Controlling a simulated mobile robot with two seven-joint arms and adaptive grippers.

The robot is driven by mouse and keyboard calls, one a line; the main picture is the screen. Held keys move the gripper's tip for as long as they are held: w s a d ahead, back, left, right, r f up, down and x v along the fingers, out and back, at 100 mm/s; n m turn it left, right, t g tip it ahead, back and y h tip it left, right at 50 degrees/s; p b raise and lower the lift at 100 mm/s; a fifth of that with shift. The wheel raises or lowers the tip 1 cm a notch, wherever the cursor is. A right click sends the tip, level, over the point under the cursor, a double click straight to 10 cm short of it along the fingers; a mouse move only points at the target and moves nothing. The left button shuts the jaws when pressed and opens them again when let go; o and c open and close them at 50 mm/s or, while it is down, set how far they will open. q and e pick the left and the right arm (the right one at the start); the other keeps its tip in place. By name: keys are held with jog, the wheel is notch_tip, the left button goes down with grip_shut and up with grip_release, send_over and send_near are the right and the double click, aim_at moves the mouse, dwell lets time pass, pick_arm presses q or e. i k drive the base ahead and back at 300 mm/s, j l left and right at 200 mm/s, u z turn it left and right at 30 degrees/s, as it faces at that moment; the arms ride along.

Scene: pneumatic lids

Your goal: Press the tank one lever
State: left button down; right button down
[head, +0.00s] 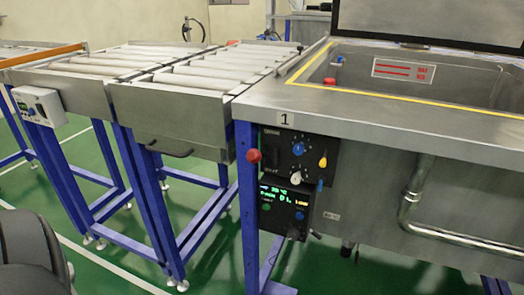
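Tank one (400,180) is the steel tank at the right, marked with a "1" label (287,120) on its front edge. A black control panel (270,143) sits under the label, with a blue knob (298,149), a small yellow handle (323,160) and a white knob (295,178). A red ball-shaped knob (254,155) sticks out at the panel's left, by the blue leg. Which of these is the lever I cannot tell for sure. The tank's lid (430,22) stands raised at the back. Neither of my grippers shows.
A lit display box (285,207) hangs below the panel. Roller conveyors (165,75) on blue frames stand at the left, with a handle (168,149) on the front. A bent steel pipe (412,190) runs along the tank's front. Green floor (115,252) is open in front.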

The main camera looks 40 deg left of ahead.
aim_at(253, 156)
jog(key=k+l, duration=0.25)
jog(key=k, duration=0.2)
jog(key=k+l+u, duration=0.1)
jog(key=k+l, duration=0.2)
jog(key=i+j, duration=0.1)
jog(key=i, duration=0.15)
